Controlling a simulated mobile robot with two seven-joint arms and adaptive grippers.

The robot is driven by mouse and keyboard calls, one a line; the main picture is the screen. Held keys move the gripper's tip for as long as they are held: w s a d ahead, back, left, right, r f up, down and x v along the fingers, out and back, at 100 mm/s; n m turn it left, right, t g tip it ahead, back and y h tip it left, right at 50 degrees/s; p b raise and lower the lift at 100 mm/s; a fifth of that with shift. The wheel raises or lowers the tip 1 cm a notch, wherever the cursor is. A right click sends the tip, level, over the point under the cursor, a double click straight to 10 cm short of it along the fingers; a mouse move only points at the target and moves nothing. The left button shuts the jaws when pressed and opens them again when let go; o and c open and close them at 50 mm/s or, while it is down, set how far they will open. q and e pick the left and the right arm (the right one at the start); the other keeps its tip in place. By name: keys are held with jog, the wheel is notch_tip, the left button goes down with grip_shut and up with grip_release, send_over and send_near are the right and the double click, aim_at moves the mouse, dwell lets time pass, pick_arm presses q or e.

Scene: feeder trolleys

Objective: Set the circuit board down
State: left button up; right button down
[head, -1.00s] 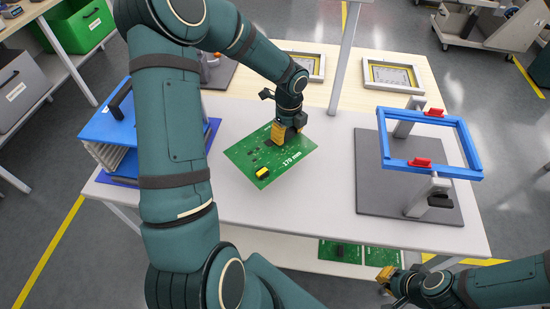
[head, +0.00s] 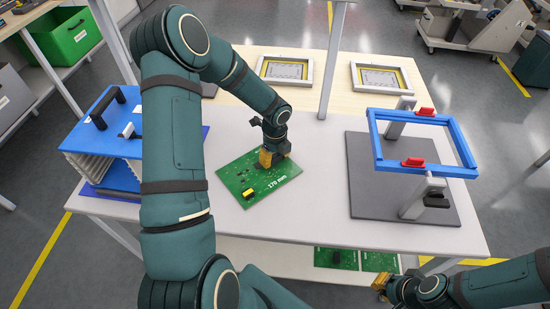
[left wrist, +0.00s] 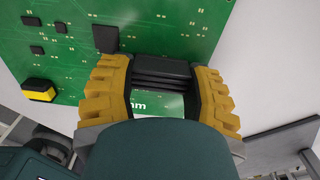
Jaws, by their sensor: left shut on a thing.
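The green circuit board (head: 240,165), marked "170 mm", is level over the white table's left-centre part. It also fills the upper part of the left wrist view (left wrist: 60,75). My left gripper (head: 270,158) points down at the board's far right part. Its yellow fingers (left wrist: 163,80) are shut on a black block that stands on the board. A yellow-and-black component sits near the board's front edge. I cannot tell whether the board's underside touches the table. My right gripper (head: 381,281) is low at the front right, beyond the table's front edge, and its finger gap is unclear.
A blue-topped rack (head: 95,138) stands on the table's left. A blue frame (head: 440,170) with red clamps stands on posts over a grey plate (head: 362,185) at right. Two framed trays (head: 385,64) lie behind. More green boards (head: 336,258) lie on a lower shelf. White table (head: 318,190) between is clear.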

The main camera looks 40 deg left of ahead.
pick_arm(q)
jog(key=o, duration=1.2)
jog(key=shift+o, duration=0.2)
notch_tip(320, 180, up, 12)
jog(key=p, duration=0.3)
